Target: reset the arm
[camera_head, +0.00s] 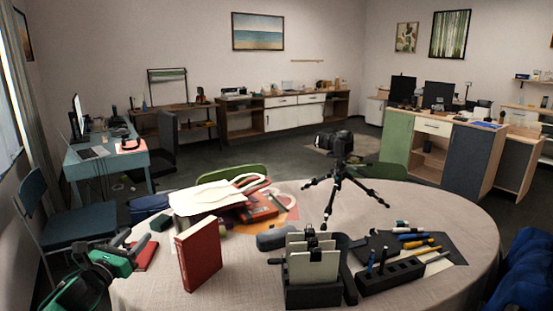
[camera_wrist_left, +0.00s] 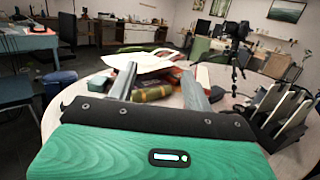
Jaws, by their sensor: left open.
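My left gripper (camera_head: 148,233), with a green body, is at the left edge of the round table (camera_head: 250,295) in the head view. Its jaws are open and empty. In the wrist view its two grey fingers (camera_wrist_left: 160,88) stand apart, with a green and brown roll-like item visible beyond them. A red book (camera_head: 198,256) stands upright just right of the gripper in the head view. A smaller red item (camera_head: 145,256) lies beside the gripper, partly hidden. My right gripper is not in view.
A camera on a black tripod (camera_head: 335,185) stands at the table's back. A black rack (camera_head: 313,292) holding pale panels and a black pen tray (camera_head: 390,277) are near the front. A cream bag (camera_head: 205,197) lies at back left. The table's right edge is bare.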

